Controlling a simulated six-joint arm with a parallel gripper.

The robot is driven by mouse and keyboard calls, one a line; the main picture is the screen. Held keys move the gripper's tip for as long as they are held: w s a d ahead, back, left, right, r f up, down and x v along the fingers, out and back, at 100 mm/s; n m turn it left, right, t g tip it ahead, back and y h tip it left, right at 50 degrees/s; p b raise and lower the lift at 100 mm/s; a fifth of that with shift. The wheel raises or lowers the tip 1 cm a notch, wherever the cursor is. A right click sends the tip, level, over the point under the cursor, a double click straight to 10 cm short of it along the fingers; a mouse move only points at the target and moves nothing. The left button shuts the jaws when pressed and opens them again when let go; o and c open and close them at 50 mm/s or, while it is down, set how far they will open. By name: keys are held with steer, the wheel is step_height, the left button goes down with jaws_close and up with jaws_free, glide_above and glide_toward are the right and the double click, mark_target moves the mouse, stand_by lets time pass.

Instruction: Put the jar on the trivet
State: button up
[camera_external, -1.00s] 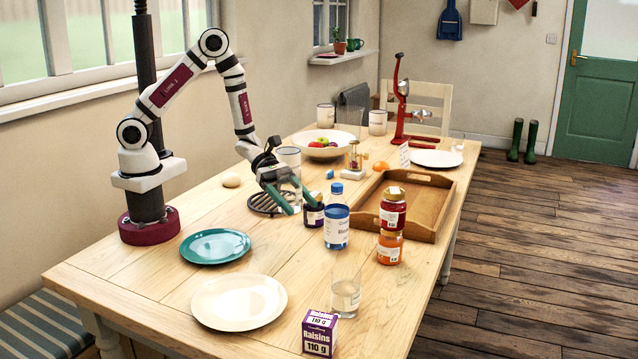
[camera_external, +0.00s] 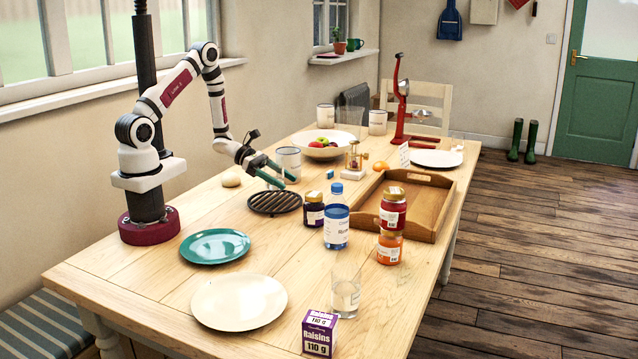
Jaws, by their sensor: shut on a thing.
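A dark jar (camera_external: 313,211) with a purple label stands upright on the table right of the trivet, apart from my gripper. A red jar (camera_external: 392,212) is stacked on an orange jar (camera_external: 389,248) further right.
A blue-labelled bottle (camera_external: 336,222) stands close beside the dark jar. A wooden tray (camera_external: 428,179) lies to the right. A teal plate (camera_external: 214,246), a cream plate (camera_external: 239,301), a glass (camera_external: 346,297) and a raisins box (camera_external: 319,334) are nearer.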

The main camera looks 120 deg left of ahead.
steer(key=shift+f, duration=1.85)
steer(key=o, duration=1.5)
steer(key=shift+f, duration=0.15)
steer(key=shift+r, duration=0.2)
steer(key=v, duration=1.2)
steer(key=shift+f, duration=0.1)
